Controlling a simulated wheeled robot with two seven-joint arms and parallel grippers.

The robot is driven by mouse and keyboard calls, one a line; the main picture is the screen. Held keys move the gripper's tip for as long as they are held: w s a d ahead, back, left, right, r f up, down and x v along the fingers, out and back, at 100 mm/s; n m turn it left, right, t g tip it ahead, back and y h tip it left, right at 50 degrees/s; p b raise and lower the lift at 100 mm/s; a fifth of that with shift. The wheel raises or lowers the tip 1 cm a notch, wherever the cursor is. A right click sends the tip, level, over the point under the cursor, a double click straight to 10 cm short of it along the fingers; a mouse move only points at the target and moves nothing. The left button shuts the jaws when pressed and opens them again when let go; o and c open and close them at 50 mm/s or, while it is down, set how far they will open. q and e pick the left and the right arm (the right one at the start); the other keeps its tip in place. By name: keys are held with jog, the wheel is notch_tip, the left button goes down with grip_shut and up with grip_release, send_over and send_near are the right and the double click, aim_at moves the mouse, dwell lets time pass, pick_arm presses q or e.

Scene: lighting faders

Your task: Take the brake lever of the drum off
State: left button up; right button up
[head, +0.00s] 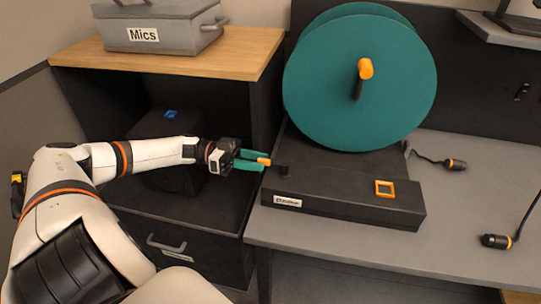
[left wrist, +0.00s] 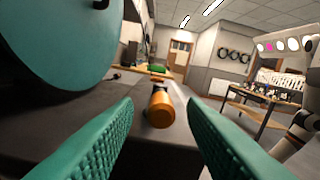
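The brake lever (head: 265,161) has an orange tip and sticks out at the left end of the drum's dark base, by a small black pivot. In the left wrist view its orange cylindrical knob (left wrist: 160,108) stands between the fingers, with a gap on both sides. The drum (head: 330,105) is a large teal disc with an orange-tipped crank (head: 365,70); its edge also shows in the left wrist view (left wrist: 60,40). My left gripper (head: 258,160), with teal fingers, is open around the lever's tip. My right gripper is not in view.
The dark base (head: 330,195) carries an orange square frame (head: 384,188) and sits on a grey bench (head: 450,230). Black connectors with orange rings (head: 495,241) lie on the right. A grey "Mics" case (head: 160,30) stands on the wooden-topped cabinet. A black box sits on the shelf behind my forearm.

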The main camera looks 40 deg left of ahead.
pick_arm(q)
jog(key=v, duration=0.7)
jog(key=shift+b, duration=0.35)
